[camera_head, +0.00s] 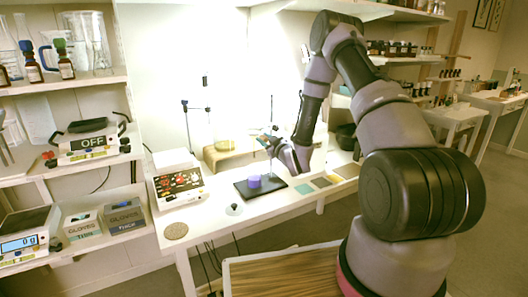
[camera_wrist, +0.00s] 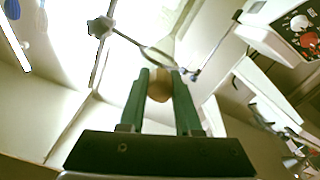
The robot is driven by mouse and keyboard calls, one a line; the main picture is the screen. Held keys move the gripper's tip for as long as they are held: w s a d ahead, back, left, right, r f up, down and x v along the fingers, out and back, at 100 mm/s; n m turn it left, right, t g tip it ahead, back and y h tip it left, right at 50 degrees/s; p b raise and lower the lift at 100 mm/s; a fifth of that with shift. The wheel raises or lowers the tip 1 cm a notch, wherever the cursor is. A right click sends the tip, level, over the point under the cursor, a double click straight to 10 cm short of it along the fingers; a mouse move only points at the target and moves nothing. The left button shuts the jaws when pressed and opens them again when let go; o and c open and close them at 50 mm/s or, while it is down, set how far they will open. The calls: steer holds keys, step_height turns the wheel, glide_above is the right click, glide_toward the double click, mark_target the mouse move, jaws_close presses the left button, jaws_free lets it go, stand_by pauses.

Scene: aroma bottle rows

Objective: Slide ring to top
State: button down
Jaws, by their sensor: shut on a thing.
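In the wrist view, the ring (camera_wrist: 157,54) is a thin grey loop at my fingertips. A thin arm joins it to a clamp (camera_wrist: 100,27) on a pale rod (camera_wrist: 96,68). My gripper (camera_wrist: 161,78) has two green fingers, shut on a tan rounded piece (camera_wrist: 160,87) that seems part of the ring; the fingers partly hide the join. In the head view, my gripper (camera_head: 268,140) is above a black stand base (camera_head: 278,189) on the table, close to its thin rod. The ring itself is too small to make out there.
A purple piece (camera_head: 254,182) is on the black base. A device with red knobs (camera_head: 180,186) stands to the left. Another stand (camera_head: 187,125) and a wooden platform (camera_head: 216,156) are behind. Flat coloured pads (camera_head: 321,182) lie to the right.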

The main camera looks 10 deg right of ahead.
step_height(320, 180, up, 10)
steer(key=shift+r, duration=0.1)
stand_by(0.4)
steer(key=c, duration=0.7)
jaws_free()
steer(key=shift+o, duration=0.5)
steer(key=shift+s+d, duration=0.1)
steer(key=shift+s, duration=0.15)
steer(key=v, duration=1)
steer(key=shift+s, duration=0.15)
